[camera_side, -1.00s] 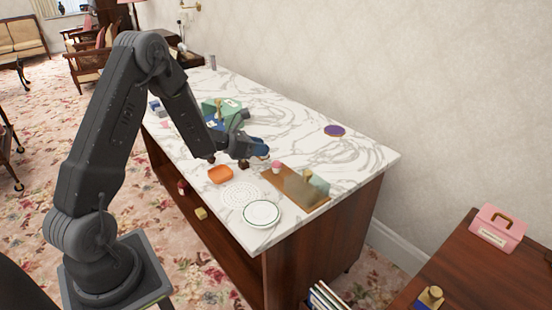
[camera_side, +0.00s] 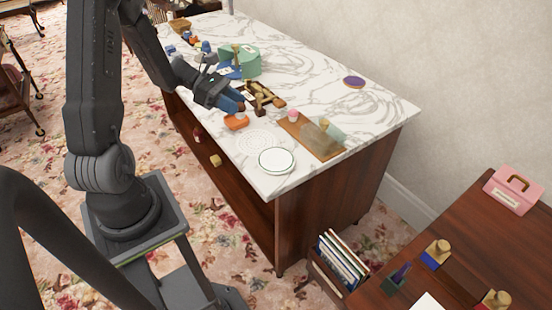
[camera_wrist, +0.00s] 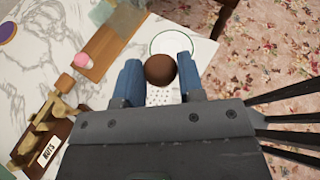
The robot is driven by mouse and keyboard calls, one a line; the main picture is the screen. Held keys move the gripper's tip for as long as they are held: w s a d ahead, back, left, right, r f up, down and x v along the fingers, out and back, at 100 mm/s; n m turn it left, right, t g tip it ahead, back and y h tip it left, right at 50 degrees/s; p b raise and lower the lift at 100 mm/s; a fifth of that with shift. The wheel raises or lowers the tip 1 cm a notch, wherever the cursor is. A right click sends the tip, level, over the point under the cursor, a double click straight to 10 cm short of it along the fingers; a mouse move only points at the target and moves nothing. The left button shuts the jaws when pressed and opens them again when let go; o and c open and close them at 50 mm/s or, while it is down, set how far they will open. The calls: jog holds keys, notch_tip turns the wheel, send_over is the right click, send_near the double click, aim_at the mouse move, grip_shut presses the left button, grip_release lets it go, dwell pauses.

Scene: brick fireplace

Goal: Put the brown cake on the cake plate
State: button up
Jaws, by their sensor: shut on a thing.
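The brown cake (camera_wrist: 160,69) is round and sits between the two blue fingers of my gripper (camera_wrist: 160,80) in the wrist view. My gripper is shut on it. In the side view my gripper (camera_side: 238,107) is over the marble top, just behind the orange dish (camera_side: 236,122). A small brown part of the cake (camera_side: 241,107) shows at the fingertips. The white plate with a green rim (camera_side: 276,160) lies near the front corner, and it also shows beyond the cake in the wrist view (camera_wrist: 190,47). It looks empty.
A white lacy mat (camera_side: 255,141) lies between the dish and the plate. A wooden board (camera_side: 305,137) with a pink item (camera_side: 293,115) is to the right. A wooden rack (camera_side: 262,96) and green box (camera_side: 240,59) stand behind. The counter's front edge is close to the plate.

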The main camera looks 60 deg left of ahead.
jog(key=s+m+g, duration=0.1)
jog(key=s, duration=0.1)
send_over(271, 158)
jog(key=shift+h, duration=0.3)
notch_tip(271, 158, down, 7)
jog(key=shift+f, duration=1.95)
jog(key=shift+f, duration=0.1)
jog(key=o, duration=0.9)
